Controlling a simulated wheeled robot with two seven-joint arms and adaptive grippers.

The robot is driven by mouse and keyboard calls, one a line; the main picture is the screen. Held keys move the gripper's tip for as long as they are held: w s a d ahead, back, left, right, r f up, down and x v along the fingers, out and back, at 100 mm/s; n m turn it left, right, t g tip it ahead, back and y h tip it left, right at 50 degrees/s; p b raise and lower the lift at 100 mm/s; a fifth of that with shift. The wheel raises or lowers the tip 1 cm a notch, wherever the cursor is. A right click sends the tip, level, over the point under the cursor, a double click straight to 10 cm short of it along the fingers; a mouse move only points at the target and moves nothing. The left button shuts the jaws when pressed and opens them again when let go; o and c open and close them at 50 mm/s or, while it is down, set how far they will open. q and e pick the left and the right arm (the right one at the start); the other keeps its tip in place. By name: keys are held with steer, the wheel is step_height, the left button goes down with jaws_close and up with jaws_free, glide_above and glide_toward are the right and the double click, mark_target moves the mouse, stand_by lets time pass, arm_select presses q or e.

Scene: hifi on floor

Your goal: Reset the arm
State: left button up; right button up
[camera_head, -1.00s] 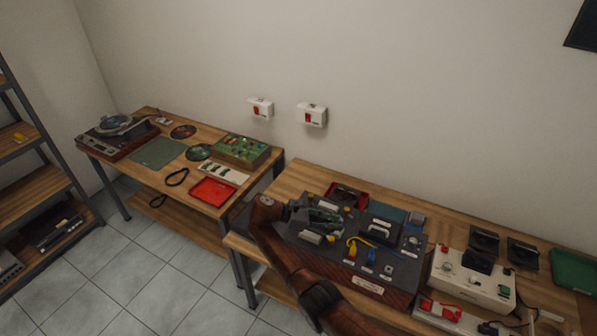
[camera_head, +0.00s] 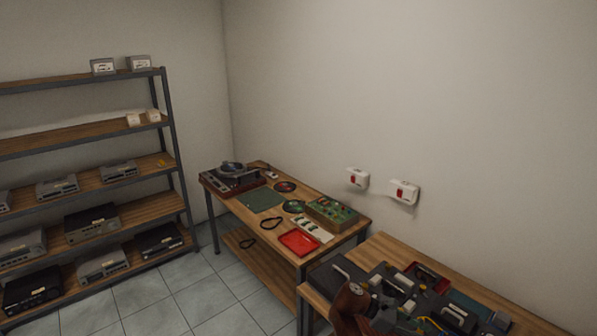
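One of my arms, brown and most likely the right one, shows at the bottom edge of the head view (camera_head: 350,306), in front of the dark grey equipment panel on the near workbench. Its dark gripper (camera_head: 391,298) seems to be over the panel, but its fingers blend into the parts behind and I cannot tell whether they are open. My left gripper is not in view.
The near workbench (camera_head: 385,247) carries the panel and a red tray (camera_head: 441,272). The far workbench (camera_head: 323,199) holds a turntable (camera_head: 232,174), a green mat (camera_head: 263,200) and a red tray (camera_head: 299,242). A shelf rack (camera_head: 174,148) stands left. Tiled floor (camera_head: 205,297) between is clear.

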steer(key=s+d+f+m+t+y, duration=0.1)
steer(key=s+d+f+m+y, duration=0.2)
steer(key=s+f, duration=0.65)
steer(key=s+d+f+m+t+y, duration=0.3)
steer(key=s+f, duration=0.4)
steer(key=f, duration=0.6)
steer(key=s+a+r+m+t+y, duration=0.25)
steer(key=s+a+m, duration=0.2)
steer(key=s, duration=0.55)
steer(key=s+a+r+m+t+y, duration=0.15)
steer(key=s+a+m+y, duration=0.3)
steer(key=s, duration=0.55)
step_height(320, 180, down, 32)
steer(key=s+a+g+b, duration=0.1)
steer(key=s+a+g, duration=0.1)
steer(key=g, duration=0.1)
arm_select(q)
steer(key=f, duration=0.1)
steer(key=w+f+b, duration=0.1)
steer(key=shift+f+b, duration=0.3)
arm_select(e)
steer(key=s+f+n, duration=0.1)
steer(key=s+f, duration=1.7)
steer(key=s, duration=0.1)
steer(key=shift+d+g, duration=0.2)
steer(key=shift+g, duration=0.2)
